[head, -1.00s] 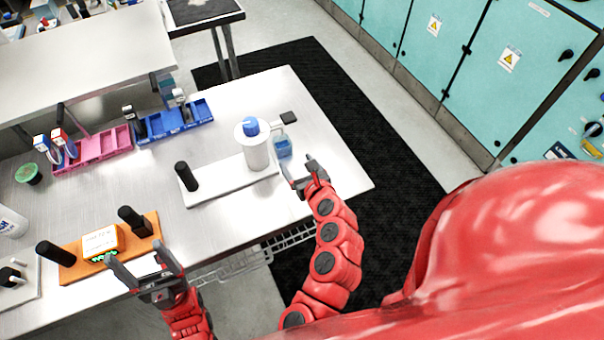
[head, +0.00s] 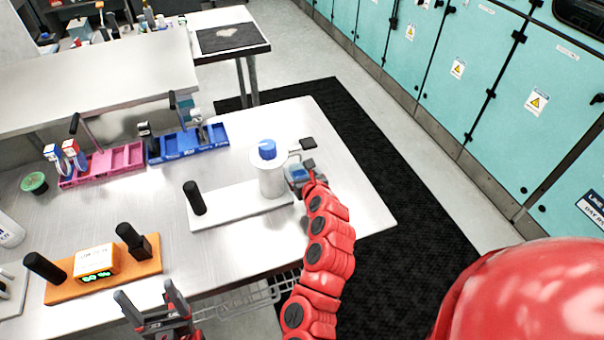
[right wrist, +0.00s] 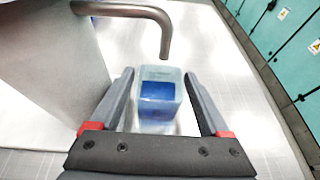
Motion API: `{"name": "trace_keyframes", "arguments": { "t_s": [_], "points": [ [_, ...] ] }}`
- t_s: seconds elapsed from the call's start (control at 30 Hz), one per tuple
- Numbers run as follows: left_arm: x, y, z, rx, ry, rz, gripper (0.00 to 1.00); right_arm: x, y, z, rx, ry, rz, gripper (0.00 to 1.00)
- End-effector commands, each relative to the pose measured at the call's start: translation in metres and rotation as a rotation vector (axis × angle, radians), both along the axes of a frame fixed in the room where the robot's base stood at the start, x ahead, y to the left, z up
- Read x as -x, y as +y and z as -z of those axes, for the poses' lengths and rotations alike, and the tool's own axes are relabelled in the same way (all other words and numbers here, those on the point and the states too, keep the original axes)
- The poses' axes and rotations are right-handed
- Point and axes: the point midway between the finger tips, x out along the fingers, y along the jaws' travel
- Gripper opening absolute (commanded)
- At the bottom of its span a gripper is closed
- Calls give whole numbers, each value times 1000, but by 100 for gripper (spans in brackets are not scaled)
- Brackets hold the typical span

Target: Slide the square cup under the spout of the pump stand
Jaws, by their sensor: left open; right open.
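The square cup (right wrist: 158,94) is clear with blue in it. In the right wrist view it stands upright between the fingers of my open right gripper (right wrist: 162,105), with a small gap at each side. In the head view the cup (head: 299,175) is partly hidden by that gripper (head: 306,180). The pump stand (head: 272,177) is a white cylinder with a blue cap on a white base. Its metal spout (right wrist: 163,40) bends down at its tip, just behind the cup in the right wrist view. My left gripper (head: 152,308) is open and empty at the table's front edge.
An orange board (head: 120,281) with a display box and black handles lies at the front left. Pink (head: 103,164) and blue (head: 180,145) trays stand behind. The table's right part (head: 350,190) is clear up to its edge.

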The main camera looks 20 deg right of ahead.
Motion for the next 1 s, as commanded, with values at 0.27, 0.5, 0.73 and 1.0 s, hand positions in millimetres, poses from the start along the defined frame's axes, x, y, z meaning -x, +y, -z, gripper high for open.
{"name": "trace_keyframes", "arguments": {
  "t_s": [0.27,0.5,0.73,1.0],
  "points": [
    [0,0,0,0,0,0,79,-2,0,1,0,1,-1,80],
    [0,0,0,0,0,0,79,-2,0,1,-1,1,-2,44],
    [0,0,0,0,0,0,79,-2,0,1,0,1,-2,11],
    [0,0,-3,0,0,0,79,5,1,0,-2,1,-1,11]
  ]
}}
